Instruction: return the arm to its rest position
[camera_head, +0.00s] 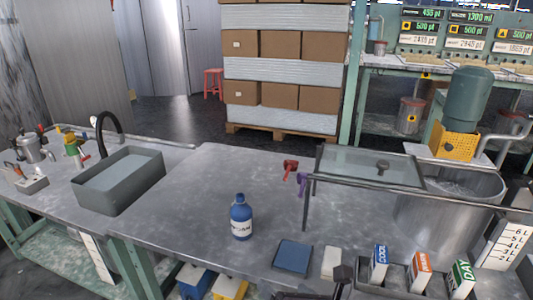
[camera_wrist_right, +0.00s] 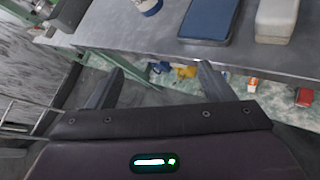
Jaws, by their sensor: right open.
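My right gripper (camera_wrist_right: 160,72) is open and empty in the wrist view, its two dark fingers apart. It is off the front edge of the metal workbench (camera_wrist_right: 130,30), with the floor and lower shelf showing beyond the fingers. In the head view only a dark part of my right arm shows at the bottom edge. My left gripper is not in view.
On the bench (camera_head: 180,210) are a blue bottle (camera_head: 241,221), a blue pad (camera_head: 293,256), a white block (camera_head: 332,263) and a grey basin (camera_head: 118,181). Labelled cartons (camera_head: 420,270) and a metal vat (camera_head: 440,220) stand right. The bench middle is clear.

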